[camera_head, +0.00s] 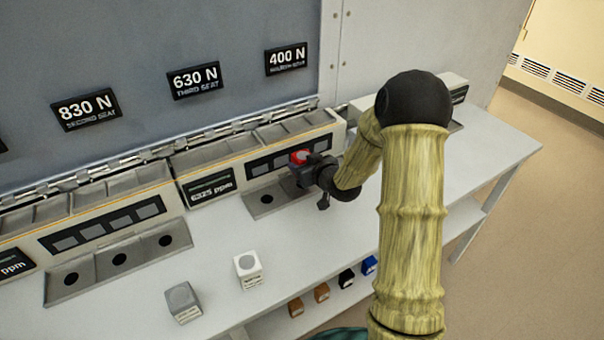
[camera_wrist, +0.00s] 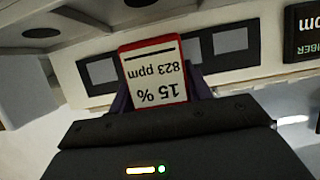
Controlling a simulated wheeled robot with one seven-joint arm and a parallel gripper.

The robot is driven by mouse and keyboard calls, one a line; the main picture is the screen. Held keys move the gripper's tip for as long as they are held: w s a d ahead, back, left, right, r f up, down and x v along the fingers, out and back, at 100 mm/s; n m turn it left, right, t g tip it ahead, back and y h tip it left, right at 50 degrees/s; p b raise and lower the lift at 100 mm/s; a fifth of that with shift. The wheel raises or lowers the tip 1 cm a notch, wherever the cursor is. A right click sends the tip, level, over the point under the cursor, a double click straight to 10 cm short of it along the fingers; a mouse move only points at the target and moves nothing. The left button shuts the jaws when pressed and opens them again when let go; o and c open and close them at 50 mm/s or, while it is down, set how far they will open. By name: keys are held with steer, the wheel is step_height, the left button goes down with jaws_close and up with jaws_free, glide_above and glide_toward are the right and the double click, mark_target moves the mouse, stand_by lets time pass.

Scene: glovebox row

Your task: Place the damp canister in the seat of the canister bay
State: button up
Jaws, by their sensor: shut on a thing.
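My gripper (camera_head: 306,172) is shut on a red canister (camera_head: 302,156). In the wrist view the red canister (camera_wrist: 153,72) shows a white label reading "15 %" and "823 ppm", upside down, between the fingers. My gripper holds it in front of the right bay's panel (camera_head: 290,158), near a grey seat plate (camera_head: 280,204) with a dark round hole. My gripper and arm hide part of this plate. I cannot tell whether the canister touches the plate or panel. A seat plate (camera_wrist: 75,35) with dark holes also shows in the wrist view.
A grey canister (camera_head: 183,303) and a white canister (camera_head: 248,271) stand on the bench (camera_head: 350,232) in front. Another seat plate (camera_head: 120,262) with three holes lies at left. Several small blocks, including a blue one (camera_head: 369,265), sit on the lower shelf. The bench's right end is clear.

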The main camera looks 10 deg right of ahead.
steer(key=shift+s+f, duration=0.15)
steer(key=shift+f, duration=1.65)
steer(key=shift+a, duration=0.1)
steer(key=shift+f, duration=0.2)
steer(key=o, duration=1)
steer(key=shift+o, duration=0.2)
steer(key=shift+r, duration=0.1)
